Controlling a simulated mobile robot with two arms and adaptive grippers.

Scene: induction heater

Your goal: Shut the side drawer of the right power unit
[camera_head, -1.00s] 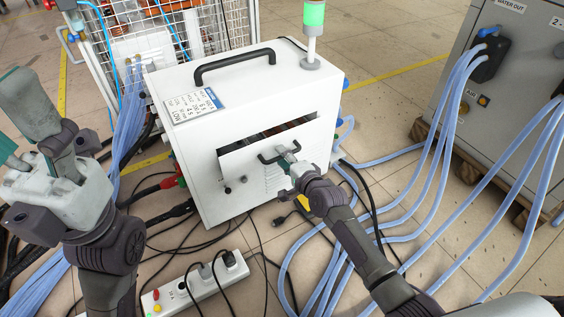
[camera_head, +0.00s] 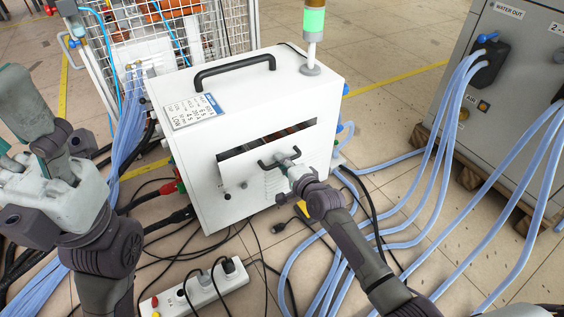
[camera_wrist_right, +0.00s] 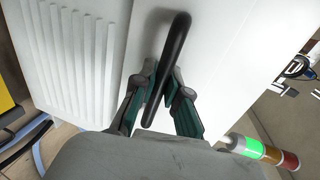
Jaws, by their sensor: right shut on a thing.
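The white power unit (camera_head: 215,112) stands in the middle of the head view. Its side drawer (camera_head: 235,170) has a white front with a black handle (camera_head: 264,165). A dark slot shows above the drawer front, so the drawer stands partly out. My right gripper (camera_head: 286,160) is shut on the handle; in the right wrist view the fingers (camera_wrist_right: 160,98) sit on both sides of the black bar (camera_wrist_right: 172,62). My left gripper (camera_head: 22,135) is at the left edge, clear of the unit, its fingers apart and empty.
A power strip (camera_head: 205,290) and loose black cables lie on the floor in front. Blue hoses (camera_head: 430,160) run from the grey cabinet (camera_head: 525,85) at the right. A wire cage (camera_head: 165,35) stands behind. A signal light (camera_head: 313,22) rises from the unit's top.

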